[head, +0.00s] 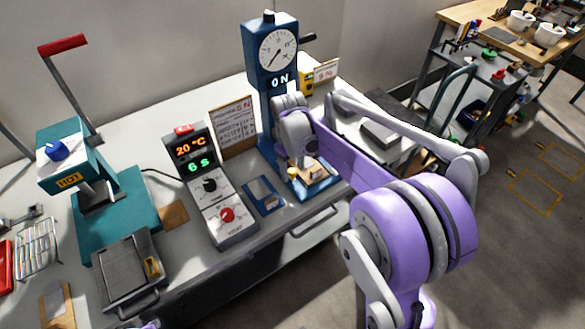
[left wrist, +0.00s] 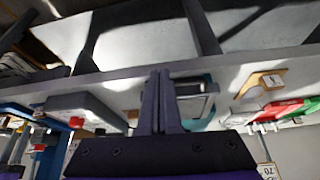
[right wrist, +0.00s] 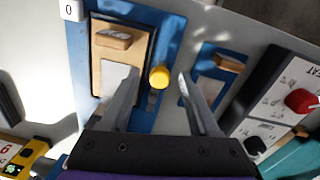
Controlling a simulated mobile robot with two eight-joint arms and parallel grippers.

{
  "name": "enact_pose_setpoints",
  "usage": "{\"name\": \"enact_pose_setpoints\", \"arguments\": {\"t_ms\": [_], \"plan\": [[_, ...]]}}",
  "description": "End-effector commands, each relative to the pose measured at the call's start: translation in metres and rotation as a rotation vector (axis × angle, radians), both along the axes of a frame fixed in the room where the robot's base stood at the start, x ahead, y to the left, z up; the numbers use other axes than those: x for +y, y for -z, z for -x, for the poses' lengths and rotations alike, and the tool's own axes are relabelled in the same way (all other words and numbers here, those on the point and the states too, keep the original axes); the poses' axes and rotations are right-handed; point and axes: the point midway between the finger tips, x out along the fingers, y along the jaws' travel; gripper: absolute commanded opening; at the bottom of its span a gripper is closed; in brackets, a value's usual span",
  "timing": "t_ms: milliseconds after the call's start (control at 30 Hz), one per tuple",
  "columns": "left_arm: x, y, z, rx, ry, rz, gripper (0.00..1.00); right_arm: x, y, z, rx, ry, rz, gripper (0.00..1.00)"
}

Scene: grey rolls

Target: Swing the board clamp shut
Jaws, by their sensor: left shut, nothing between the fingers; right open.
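The blue test stand (head: 272,55) has a dial and a display reading "ON". On its blue base (right wrist: 78,50) lies a tan board (right wrist: 104,75) with a wooden block (right wrist: 113,39). A yellow knob (right wrist: 159,77), seemingly the clamp's handle, stands beside the board; it also shows in the head view (head: 292,171). My right gripper (right wrist: 157,75) is open over the base, one finger on each side of the knob; contact cannot be told. In the head view my right arm partly hides the stand. My left gripper (left wrist: 159,75) is shut and empty, below the bench's front edge.
A blue tray (head: 262,194) and a heater panel (head: 212,190) stand left of the base. Further left are a teal hot press (head: 115,220) and a wire rack (head: 37,248). A paper sign (head: 233,122) stands behind.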

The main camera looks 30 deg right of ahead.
Motion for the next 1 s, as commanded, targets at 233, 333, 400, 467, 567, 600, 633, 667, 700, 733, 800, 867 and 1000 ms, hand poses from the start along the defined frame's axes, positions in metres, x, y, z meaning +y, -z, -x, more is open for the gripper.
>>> {"name": "enact_pose_setpoints", "arguments": {"t_ms": [233,333,400,467,567,600,633,667,700,733,800,867,1000], "plan": [[0.0,0.0,0.0,0.0,0.0,0.0,0.0,0.0,0.0005,0.0,0.0,0.0,0.0,0.62],[0.0,0.0,0.0,0.0,0.0,0.0,0.0,0.0,0.0004,0.0,0.0,0.0,0.0,0.44],[0.0,0.0,0.0,0.0,0.0,0.0,0.0,0.0,0.0003,0.0,0.0,0.0,0.0,0.31],[0.0,0.0,0.0,0.0,0.0,0.0,0.0,0.0,0.0003,0.0,0.0,0.0,0.0,0.2],[0.0,0.0,0.0,0.0,0.0,0.0,0.0,0.0,0.0003,0.0,0.0,0.0,0.0,0.02],[0.0,0.0,0.0,0.0,0.0,0.0,0.0,0.0,0.0003,0.0,0.0,0.0,0.0,0.0],[0.0,0.0,0.0,0.0,0.0,0.0,0.0,0.0,0.0003,0.0,0.0,0.0,0.0,0.0],[0.0,0.0,0.0,0.0,0.0,0.0,0.0,0.0,0.0002,0.0,0.0,0.0,0.0,0.0],[0.0,0.0,0.0,0.0,0.0,0.0,0.0,0.0,0.0002,0.0,0.0,0.0,0.0,0.0],[0.0,0.0,0.0,0.0,0.0,0.0,0.0,0.0,0.0002,0.0,0.0,0.0,0.0,0.0],[0.0,0.0,0.0,0.0,0.0,0.0,0.0,0.0001,0.0002,0.0,0.0,0.002,0.0,0.0],[0.0,0.0,0.0,0.0,0.0,0.0,0.0,0.0004,0.0002,0.0,0.0,0.006,0.0,0.0],[0.0,0.0003,0.0001,0.0,0.0,0.0,0.0,0.0022,0.0002,0.0,0.0,0.035,0.0,0.0]]}}
